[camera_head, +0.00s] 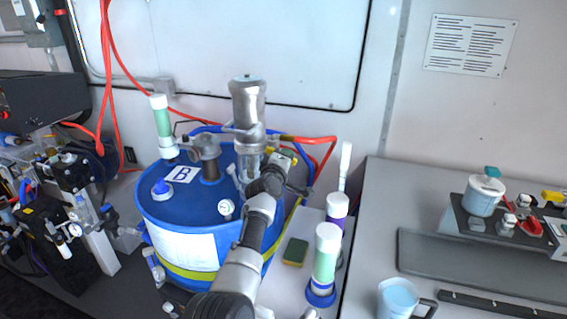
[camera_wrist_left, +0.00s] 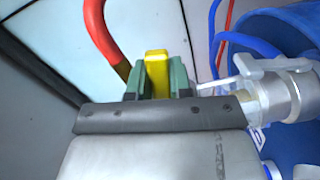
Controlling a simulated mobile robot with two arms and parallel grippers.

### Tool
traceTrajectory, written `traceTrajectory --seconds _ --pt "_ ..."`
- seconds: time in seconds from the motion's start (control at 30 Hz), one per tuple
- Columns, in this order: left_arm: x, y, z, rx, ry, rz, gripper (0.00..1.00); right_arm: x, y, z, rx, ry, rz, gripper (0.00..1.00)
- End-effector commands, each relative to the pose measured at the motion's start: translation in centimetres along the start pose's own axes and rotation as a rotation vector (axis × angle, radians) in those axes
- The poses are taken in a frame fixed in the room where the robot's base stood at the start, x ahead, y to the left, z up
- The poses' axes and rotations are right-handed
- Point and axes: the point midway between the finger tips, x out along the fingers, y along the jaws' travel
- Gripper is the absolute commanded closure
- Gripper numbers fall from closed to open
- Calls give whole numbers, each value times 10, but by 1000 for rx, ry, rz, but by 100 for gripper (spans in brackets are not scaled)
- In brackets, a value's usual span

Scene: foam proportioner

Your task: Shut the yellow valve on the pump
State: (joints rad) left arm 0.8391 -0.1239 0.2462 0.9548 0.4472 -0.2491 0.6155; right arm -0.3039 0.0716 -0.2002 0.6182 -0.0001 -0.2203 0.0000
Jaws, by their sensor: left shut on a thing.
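The pump (camera_head: 248,105) is a silver cylinder standing on the blue drum (camera_head: 160,205). The yellow valve (camera_head: 285,150) is small and sits at the pump's right side, close to a red hose, partly hidden by my gripper. My left gripper (camera_head: 281,158) reaches up to it from below. In the left wrist view the yellow valve handle (camera_wrist_left: 156,70) stands between the two green fingertips of my left gripper (camera_wrist_left: 157,84), which are shut on it. The valve body is hidden behind the gripper. My right gripper is in neither view.
The red hose (camera_wrist_left: 97,30) runs close to the fingers. A metal fitting with a lever (camera_wrist_left: 275,92) is just right of the gripper. Tubes with green and purple contents (camera_head: 326,255) and a sponge (camera_head: 295,251) stand right of the drum. A grey counter (camera_head: 380,200) is further right.

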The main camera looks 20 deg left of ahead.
Motion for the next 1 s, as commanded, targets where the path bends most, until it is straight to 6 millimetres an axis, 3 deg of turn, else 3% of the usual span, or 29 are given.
traceTrajectory --seconds 0.4,1.0 --pt "0 11 -1 -228 -3 -3 100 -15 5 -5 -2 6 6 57" --pt "0 12 -2 -275 -2 -2 100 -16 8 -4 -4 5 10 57"
